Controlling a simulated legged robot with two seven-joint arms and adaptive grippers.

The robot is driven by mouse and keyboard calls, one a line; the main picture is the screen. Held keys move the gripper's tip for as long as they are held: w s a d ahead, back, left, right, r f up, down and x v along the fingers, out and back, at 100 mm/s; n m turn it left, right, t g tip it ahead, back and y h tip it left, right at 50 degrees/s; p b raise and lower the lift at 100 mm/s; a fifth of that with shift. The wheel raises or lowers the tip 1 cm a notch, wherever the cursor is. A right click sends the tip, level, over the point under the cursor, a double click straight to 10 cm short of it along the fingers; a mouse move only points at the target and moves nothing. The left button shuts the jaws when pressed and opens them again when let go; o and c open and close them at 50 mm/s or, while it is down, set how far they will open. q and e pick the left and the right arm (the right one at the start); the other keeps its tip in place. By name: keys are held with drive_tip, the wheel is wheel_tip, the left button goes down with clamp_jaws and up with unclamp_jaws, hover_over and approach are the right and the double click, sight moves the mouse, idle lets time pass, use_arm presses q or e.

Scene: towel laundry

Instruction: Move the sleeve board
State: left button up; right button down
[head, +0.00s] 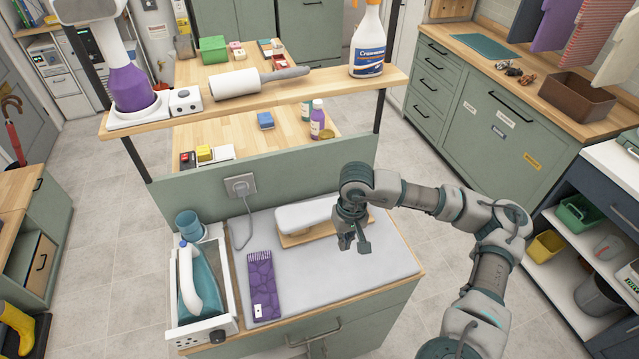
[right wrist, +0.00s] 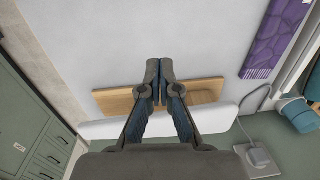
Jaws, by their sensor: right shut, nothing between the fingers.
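The sleeve board (head: 303,217) lies at the back of the pale ironing surface on the cabinet top. It has a white padded top and a light wooden base. My right gripper (head: 354,243) is above the surface, in front of the board's right part, and hides some of it. In the right wrist view, the white pad (right wrist: 100,129) and wooden base (right wrist: 207,90) run across behind my right gripper (right wrist: 160,72). Its fingers are shut together and empty. My left gripper is in neither view.
A folded purple towel (head: 262,283) lies left on the ironing surface (head: 335,283). An iron in a tray (head: 190,285) and a blue cup (head: 189,223) stand farther left. The front right of the surface is clear.

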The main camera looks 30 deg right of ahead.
drive_tip(key=d+r, duration=0.1)
drive_tip(key=d, duration=0.1)
drive_tip(key=p, duration=0.3)
hover_over(331, 202)
drive_tip(key=shift+h, duration=0.3)
drive_tip(key=w+d+f, duration=0.1)
drive_tip(key=f, duration=0.1)
drive_tip(key=w+d+f, duration=0.1)
drive_tip(key=w+f, duration=0.1)
drive_tip(key=w+d+f, duration=0.1)
drive_tip(key=f, duration=0.1)
drive_tip(key=shift+w+p, duration=0.15)
drive_tip(key=shift+p, duration=0.2)
drive_tip(key=shift+s+a+r, duration=0.2)
drive_tip(key=shift+s+a, duration=0.15)
drive_tip(key=shift+a, duration=0.05)
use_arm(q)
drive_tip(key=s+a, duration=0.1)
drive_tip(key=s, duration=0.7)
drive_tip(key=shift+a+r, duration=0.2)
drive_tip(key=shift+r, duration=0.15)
use_arm(e)
drive_tip(key=shift+s+a+r, duration=0.1)
drive_tip(key=shift+a, duration=0.25)
